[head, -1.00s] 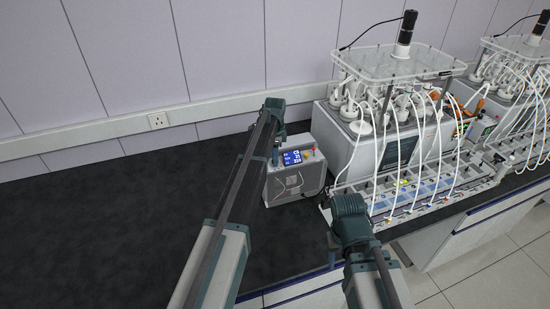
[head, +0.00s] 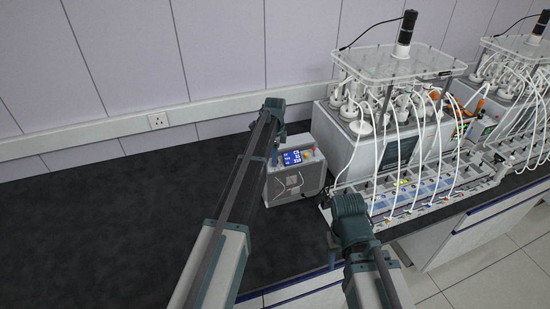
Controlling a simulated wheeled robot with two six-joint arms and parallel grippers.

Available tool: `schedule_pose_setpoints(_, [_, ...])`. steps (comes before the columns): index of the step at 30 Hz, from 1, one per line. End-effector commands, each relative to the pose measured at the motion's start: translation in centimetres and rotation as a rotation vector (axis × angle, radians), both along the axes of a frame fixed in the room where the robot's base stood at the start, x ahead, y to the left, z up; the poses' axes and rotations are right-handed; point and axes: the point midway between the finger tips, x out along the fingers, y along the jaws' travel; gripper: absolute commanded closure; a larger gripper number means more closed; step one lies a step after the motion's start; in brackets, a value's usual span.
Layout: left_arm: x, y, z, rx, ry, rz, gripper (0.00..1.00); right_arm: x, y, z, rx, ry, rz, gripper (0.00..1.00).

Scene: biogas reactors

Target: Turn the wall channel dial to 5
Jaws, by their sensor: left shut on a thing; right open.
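A small grey control box (head: 297,183) stands on the dark bench, with a lit blue display (head: 293,158) on its sloped top and small coloured buttons (head: 308,153) beside it. My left gripper (head: 276,158) points down at the box's left edge, left of the display. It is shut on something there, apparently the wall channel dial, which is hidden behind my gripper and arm. The dial's pointer and setting cannot be seen. My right gripper (head: 332,258) hangs at the bench's front edge, open and empty, away from the box.
A reactor rig (head: 385,125) with a clear top plate and white tubes stands right of the box. A tray-like rack (head: 425,192) lies before it. A second rig (head: 515,75) is further right. The bench (head: 100,230) is clear on the left.

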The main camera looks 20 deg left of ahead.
Motion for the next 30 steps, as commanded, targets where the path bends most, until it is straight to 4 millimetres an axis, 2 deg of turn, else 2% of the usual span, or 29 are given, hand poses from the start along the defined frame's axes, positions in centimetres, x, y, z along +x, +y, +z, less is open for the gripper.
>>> schedule_pose_setpoints(1, [0.0,0.0,0.0,0.0,0.0,0.0,0.64,0.0,0.0,0.0,0.0,0.0,0.0,0.5])
schedule_pose_setpoints(6, [0.0,0.0,0.0,0.0,0.0,0.001,0.36,0.0,0.0,0.0,0.0,0.0,0.0,0.5])
schedule_pose_setpoints(20, [0.0,0.0,0.6,0.0,0.0,0.001,0.36,0.0,0.0,0.6,0.0,0.0,-0.001,0.5])
schedule_pose_setpoints(26, [0.0,0.0,2.5,0.0,0.0,0.001,0.36,0.0,0.0,2.5,0.001,0.0,-0.004,0.5])
schedule_pose_setpoints(30, [0.0,0.0,4.5,0.0,0.0,0.001,0.36,0.0,0.0,4.5,0.001,0.001,-0.005,0.5])
